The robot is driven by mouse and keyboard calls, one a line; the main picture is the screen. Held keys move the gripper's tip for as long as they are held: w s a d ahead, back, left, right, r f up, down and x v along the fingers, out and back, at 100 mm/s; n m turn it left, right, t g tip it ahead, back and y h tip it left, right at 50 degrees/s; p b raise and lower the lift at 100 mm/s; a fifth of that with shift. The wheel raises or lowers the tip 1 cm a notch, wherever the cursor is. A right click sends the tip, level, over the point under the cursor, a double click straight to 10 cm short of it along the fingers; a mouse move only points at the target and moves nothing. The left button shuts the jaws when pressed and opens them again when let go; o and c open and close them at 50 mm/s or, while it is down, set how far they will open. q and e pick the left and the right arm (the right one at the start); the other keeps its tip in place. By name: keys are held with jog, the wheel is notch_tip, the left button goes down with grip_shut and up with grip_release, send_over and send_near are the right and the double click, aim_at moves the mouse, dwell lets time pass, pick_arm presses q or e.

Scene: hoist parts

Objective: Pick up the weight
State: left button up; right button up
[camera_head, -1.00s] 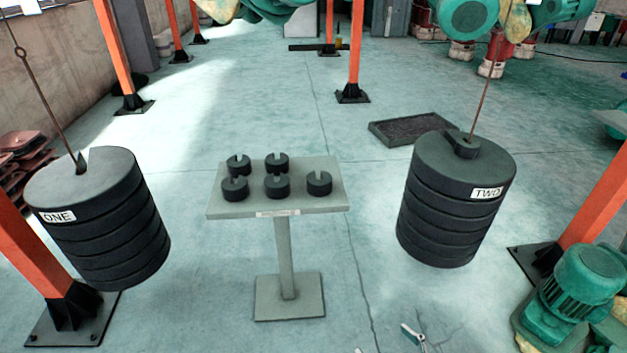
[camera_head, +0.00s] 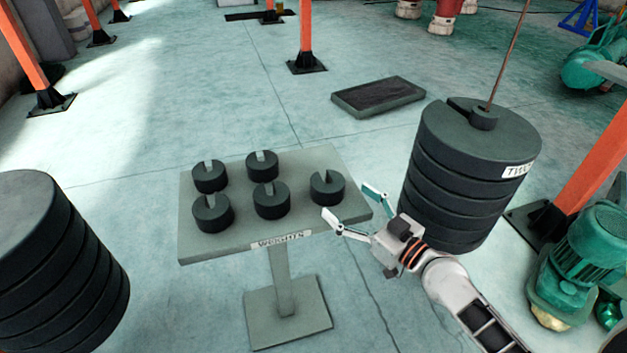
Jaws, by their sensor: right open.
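Several small dark slotted weights stand on a grey pedestal table (camera_head: 230,242) labelled "WEIGHTS". The front right weight (camera_head: 327,188) is the one closest to my right gripper. Others are the front middle weight (camera_head: 271,201), the front left weight (camera_head: 212,213), the back left weight (camera_head: 209,177) and the back right weight (camera_head: 262,165). My right gripper (camera_head: 348,205) is open and empty, at the table's right edge, its fingers pointing left toward the front right weight without visibly holding it. My left gripper is not in view.
A large hanging weight stack labelled "TWO" (camera_head: 462,185) is right behind my right gripper. Another big stack (camera_head: 55,265) is at the left edge. A green motor (camera_head: 585,255) and orange post (camera_head: 600,150) stand at right. A flat dark tray (camera_head: 378,97) lies on the floor behind.

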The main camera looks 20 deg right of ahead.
aim_at(340, 191)
jog(key=shift+w+r, duration=0.15)
jog(key=shift+w, duration=0.25)
jog(key=shift+w+a+r, duration=0.1)
jog(key=shift+w+a, duration=0.05)
jog(key=shift+w, duration=0.15)
jog(key=shift+w+a+r, duration=0.1)
jog(key=shift+w+a, duration=0.1)
jog(key=shift+w, duration=0.2)
jog(key=shift+w+a, duration=0.3)
jog(key=shift+w, duration=0.35)
jog(key=x, duration=0.3)
jog(key=shift+w+a+r+p, duration=0.1)
jog(key=shift+w+p, duration=0.1)
jog(key=shift+p, duration=0.1)
jog(key=shift+w+a, duration=0.15)
jog(key=shift+w, duration=0.2)
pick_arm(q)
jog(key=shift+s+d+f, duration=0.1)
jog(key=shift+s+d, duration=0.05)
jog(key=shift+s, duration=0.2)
